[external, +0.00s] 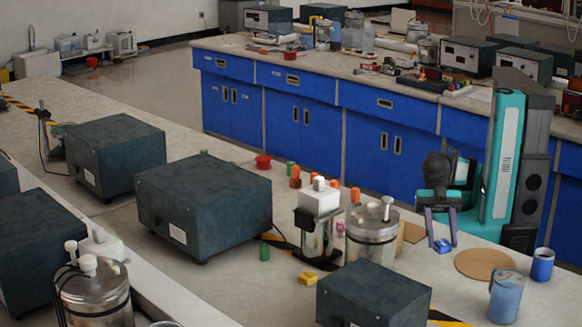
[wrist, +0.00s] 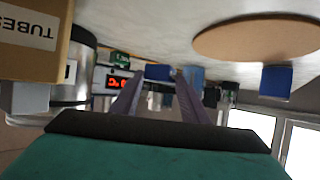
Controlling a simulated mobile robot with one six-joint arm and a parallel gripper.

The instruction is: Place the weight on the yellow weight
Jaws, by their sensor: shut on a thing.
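My gripper (external: 441,243) hangs over the near bench at the right, fingers pointing down. It is shut on a small blue weight (external: 442,246), held near its fingertips. In the wrist view, my gripper's fingers (wrist: 157,85) reach forward, with the blue weight (wrist: 158,72) between their tips. The small yellow weight (external: 307,278) lies on the bench, left of my gripper, in front of the metal vessel. I cannot make out the yellow weight in the wrist view.
A metal vessel (external: 371,240), a white-topped device (external: 319,215) and a dark box (external: 374,295) stand close around the yellow weight. A round brown mat (external: 485,264), a blue beaker (external: 505,297) and a blue cup (external: 542,266) are at the right. A "TUBES" box (wrist: 35,45) shows in the wrist view.

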